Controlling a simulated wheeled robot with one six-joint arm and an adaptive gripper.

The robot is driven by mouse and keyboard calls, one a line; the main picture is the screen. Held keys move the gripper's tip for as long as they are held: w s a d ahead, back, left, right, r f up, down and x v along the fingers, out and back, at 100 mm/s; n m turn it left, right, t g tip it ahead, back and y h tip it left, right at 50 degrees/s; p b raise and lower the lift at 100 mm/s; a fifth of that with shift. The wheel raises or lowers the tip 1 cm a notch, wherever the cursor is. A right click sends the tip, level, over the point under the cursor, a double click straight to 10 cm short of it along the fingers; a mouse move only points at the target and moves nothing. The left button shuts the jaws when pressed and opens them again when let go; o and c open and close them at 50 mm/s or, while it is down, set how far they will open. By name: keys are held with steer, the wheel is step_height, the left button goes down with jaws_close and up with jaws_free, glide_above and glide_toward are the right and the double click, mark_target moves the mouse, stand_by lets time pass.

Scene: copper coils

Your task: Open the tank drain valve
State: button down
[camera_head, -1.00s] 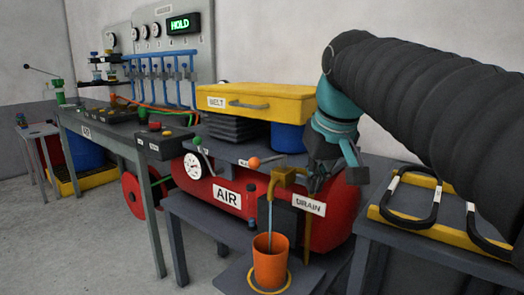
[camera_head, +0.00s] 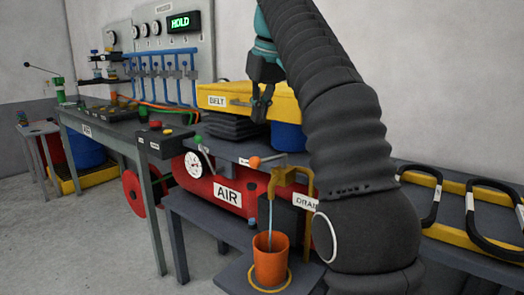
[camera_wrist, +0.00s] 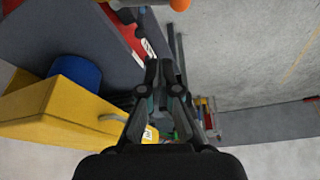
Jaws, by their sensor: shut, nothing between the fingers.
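The brass drain tap (camera_head: 284,178) sits at the front of the red AIR tank (camera_head: 228,197). A thin bluish stream runs from its spout into an orange cup (camera_head: 270,262) below. A yellow bar (camera_head: 311,183) hangs down right of the tap; whether it is the tap's handle I cannot tell. The white DRAIN label (camera_head: 304,201) is partly hidden by my arm. My gripper (camera_head: 261,116) is shut and empty, up in front of the yellow BELT box (camera_head: 225,96), above and apart from the tap. In the wrist view my gripper (camera_wrist: 166,66) points away from the tap.
An orange ball knob (camera_head: 254,162) and a green knob (camera_head: 197,140) stand near the tank's gauge (camera_head: 194,165). A workbench (camera_head: 110,135) is at left. A side table with black-handled yellow rails (camera_head: 455,238) is at right.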

step_height(320, 180, down, 8)
steer(key=shift+s+d+f+b, duration=0.25)
steer(key=shift+s+b, duration=0.05)
steer(key=shift+s, duration=0.1)
stand_by(0.6)
